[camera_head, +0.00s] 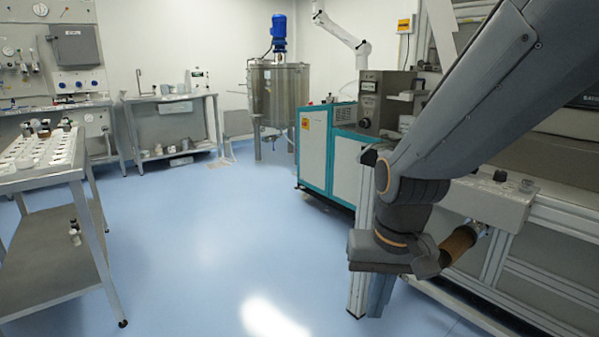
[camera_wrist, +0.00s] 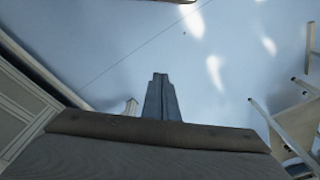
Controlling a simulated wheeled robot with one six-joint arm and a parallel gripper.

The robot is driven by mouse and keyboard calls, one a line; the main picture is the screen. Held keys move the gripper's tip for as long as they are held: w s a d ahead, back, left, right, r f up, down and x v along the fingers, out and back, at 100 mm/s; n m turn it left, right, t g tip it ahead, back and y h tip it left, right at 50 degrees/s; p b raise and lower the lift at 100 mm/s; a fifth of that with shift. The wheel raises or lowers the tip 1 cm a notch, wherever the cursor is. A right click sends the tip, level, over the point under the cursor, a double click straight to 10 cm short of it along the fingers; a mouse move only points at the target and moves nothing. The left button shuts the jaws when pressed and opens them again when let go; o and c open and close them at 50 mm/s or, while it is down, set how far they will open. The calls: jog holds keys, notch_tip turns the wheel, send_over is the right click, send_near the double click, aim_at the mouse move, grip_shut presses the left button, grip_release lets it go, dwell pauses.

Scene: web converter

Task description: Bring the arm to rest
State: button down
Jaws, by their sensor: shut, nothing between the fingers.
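My arm reaches in from the upper right of the head view and hangs bent downward in front of the machine bench. My gripper (camera_head: 380,297) is at its lower end, pointing down towards the blue floor. In the wrist view my gripper (camera_wrist: 160,78) shows as two dark fingers pressed together, with nothing between them. Blue floor lies beyond the fingertips. The gripper is apart from any object that I can see.
A machine frame (camera_head: 545,205) with a control box (camera_head: 490,195) stands close behind my arm at right. A teal and white cabinet (camera_head: 328,150) is beyond. A steel table (camera_head: 45,175) with small containers stands at left. The middle floor is clear.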

jog(key=s+r+n+g, duration=0.1)
jog(key=s+r+n, duration=0.15)
jog(key=s, duration=0.45)
jog(key=d+r+m+p, duration=0.2)
jog(key=d+r+p, duration=0.3)
jog(key=p, duration=0.8)
jog(key=shift+d+r+h, duration=0.3)
jog(key=shift+d+r, duration=0.1)
jog(key=shift+d, duration=0.05)
jog(key=shift+w, duration=0.1)
